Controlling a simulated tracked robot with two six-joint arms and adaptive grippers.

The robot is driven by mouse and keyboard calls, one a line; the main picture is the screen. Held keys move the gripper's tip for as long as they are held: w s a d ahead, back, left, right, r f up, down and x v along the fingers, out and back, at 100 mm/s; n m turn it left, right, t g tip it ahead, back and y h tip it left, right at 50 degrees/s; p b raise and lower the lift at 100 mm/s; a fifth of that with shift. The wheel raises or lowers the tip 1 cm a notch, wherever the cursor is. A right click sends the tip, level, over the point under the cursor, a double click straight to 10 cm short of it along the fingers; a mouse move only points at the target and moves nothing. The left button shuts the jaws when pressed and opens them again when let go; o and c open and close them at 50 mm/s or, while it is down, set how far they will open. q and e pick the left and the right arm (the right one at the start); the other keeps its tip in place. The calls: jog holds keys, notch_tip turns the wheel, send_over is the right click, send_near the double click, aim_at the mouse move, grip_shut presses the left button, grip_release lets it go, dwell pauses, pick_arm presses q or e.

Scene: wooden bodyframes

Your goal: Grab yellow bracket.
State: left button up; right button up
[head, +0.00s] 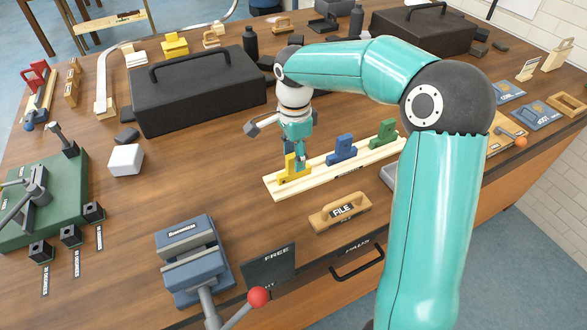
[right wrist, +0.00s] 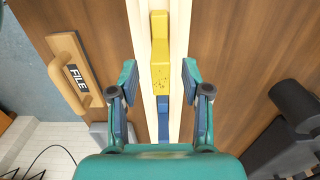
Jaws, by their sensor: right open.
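The yellow bracket (head: 290,172) stands at the left end of a pale wooden rail (head: 273,187), with a blue bracket (head: 342,150) and a green bracket (head: 384,134) further right along it. My right gripper (head: 299,163) is just above the yellow bracket and partly covers it in the head view. In the right wrist view the right gripper (right wrist: 160,80) is open, one finger on each side of the yellow bracket (right wrist: 160,66), with gaps on both sides. The blue bracket (right wrist: 163,117) shows below it. My left gripper is not in view.
A wooden FILE block (head: 340,212) lies in front of the rail. A black toolbox (head: 200,90) stands behind to the left, and a blue-grey vise (head: 193,260) stands front left. Another yellow item (head: 174,45) is at the back. Bare wood lies left of the rail.

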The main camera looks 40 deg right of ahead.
notch_tip(320, 180, down, 5)
jog(key=shift+f+p, duration=0.1)
jog(key=shift+p, duration=0.4)
jog(key=shift+c, duration=0.2)
grip_shut()
